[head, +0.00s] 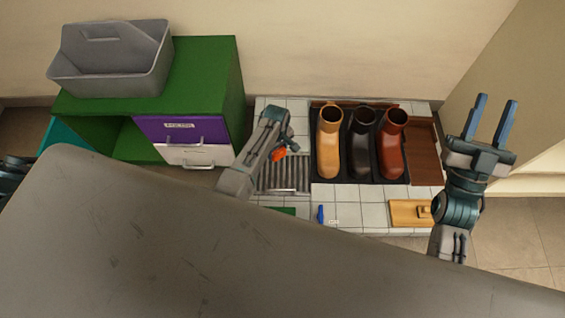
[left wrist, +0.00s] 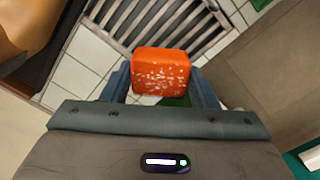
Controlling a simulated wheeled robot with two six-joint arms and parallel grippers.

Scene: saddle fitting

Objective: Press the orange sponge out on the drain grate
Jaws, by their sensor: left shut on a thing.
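The orange sponge (left wrist: 160,72) is held between the two fingers of my left gripper (left wrist: 163,88). It has pale specks on the face toward the wrist camera. In the head view only a bit of the sponge (head: 278,154) shows beside my left gripper (head: 285,148). The drain grate (head: 288,176), a panel of grey metal slats, lies just beside and below it; the slats (left wrist: 205,32) also show behind the sponge in the left wrist view. I cannot tell whether the sponge touches the grate. My right gripper (head: 490,122) is open and empty, raised at the right.
Tan, black and brown boots (head: 329,145) stand in a black tray right of the grate. A wooden block (head: 405,213), a blue item (head: 320,214) and a green item (head: 284,210) lie in front. A green cabinet (head: 208,75) with a grey caddy (head: 110,75) stands at the left.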

